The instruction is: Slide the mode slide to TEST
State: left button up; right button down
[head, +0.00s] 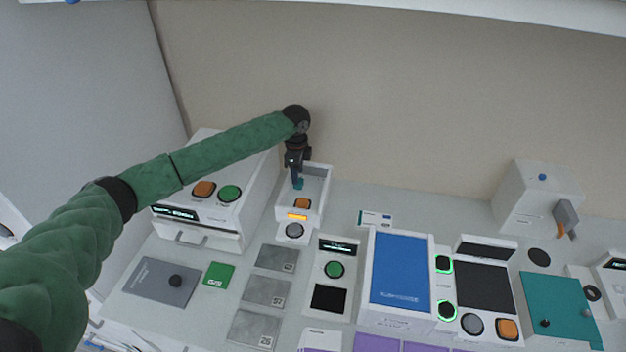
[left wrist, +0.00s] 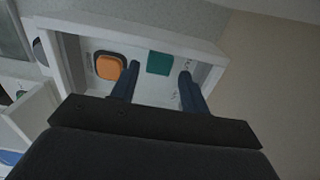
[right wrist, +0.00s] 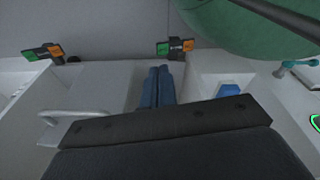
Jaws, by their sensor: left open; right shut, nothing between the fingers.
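A white open-topped box (head: 321,207) stands against the back wall, with an orange square (head: 302,203), a lit amber strip (head: 297,217) and a grey round button (head: 294,231). My left gripper (head: 298,184) reaches down into it. In the left wrist view the open fingers (left wrist: 160,72) are on either side of a teal square (left wrist: 160,62), apart from it; the orange square (left wrist: 108,66) lies left of the left finger. I cannot tell which part is the mode slide, and no TEST label is readable. My right gripper (right wrist: 160,84) is shut and empty.
An oven-like white box (head: 232,215) with orange and green buttons stands left of the open-topped box. A green-button panel (head: 336,249) and a blue-topped unit (head: 400,270) stand to its right. Grey plates (head: 265,292) lie in front. The right wrist view shows a white handle (right wrist: 72,117).

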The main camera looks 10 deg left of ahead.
pick_arm(q)
jog(key=shift+r+p, duration=1.65)
jog(key=shift+r, duration=0.6)
